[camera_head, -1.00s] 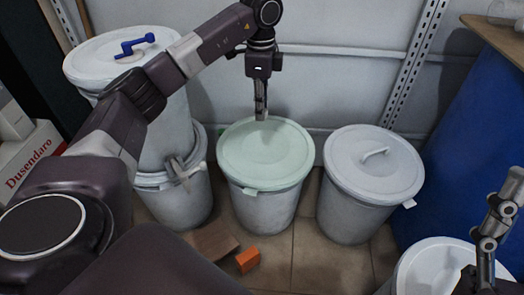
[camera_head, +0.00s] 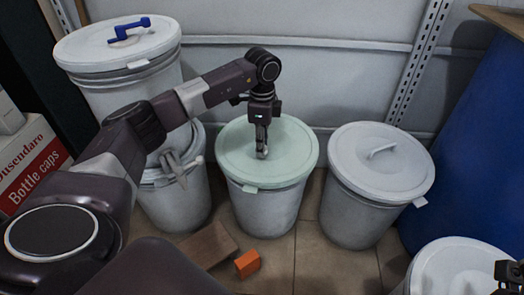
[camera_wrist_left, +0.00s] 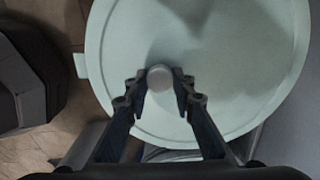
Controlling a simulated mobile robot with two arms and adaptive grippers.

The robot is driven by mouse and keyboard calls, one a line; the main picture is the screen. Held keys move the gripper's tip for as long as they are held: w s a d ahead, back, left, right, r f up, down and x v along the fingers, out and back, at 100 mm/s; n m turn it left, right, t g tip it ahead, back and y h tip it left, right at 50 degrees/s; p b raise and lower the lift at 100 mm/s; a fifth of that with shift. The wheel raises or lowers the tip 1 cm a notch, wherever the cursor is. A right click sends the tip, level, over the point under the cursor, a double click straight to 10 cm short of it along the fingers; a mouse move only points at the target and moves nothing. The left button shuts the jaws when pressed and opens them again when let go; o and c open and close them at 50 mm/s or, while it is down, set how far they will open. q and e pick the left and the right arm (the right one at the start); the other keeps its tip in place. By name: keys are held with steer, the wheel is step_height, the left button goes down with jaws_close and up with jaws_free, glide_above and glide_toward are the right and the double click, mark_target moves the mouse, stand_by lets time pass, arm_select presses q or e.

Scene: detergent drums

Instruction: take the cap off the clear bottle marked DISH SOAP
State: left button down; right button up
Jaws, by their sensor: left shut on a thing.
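My left gripper (camera_head: 262,154) is over the pale green lid (camera_head: 240,165) of the middle drum, fingers pointing down. In the left wrist view its two fingers (camera_wrist_left: 160,84) are closed around a small round grey, cap-like thing (camera_wrist_left: 159,77), with the green lid (camera_wrist_left: 225,60) below. Whether that thing touches the lid I cannot tell. No clear bottle and no DISH SOAP label shows in either view. My right gripper (camera_head: 508,275) is at the bottom right edge, mostly cut off; its jaws cannot be made out.
A white-lidded drum (camera_head: 378,165) stands to the right, another (camera_head: 455,268) at the lower right. Stacked drums at the left carry a blue handle (camera_head: 129,30). A blue barrel (camera_head: 470,140) is far right. A Bottle caps box (camera_head: 30,165), cardboard (camera_head: 207,244) and an orange block (camera_head: 247,263) also show.

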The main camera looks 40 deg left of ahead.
arm_select(q)
steer(key=shift+f, duration=0.65)
steer(key=shift+r, duration=0.1)
steer(key=c, duration=1.6)
jaws_free()
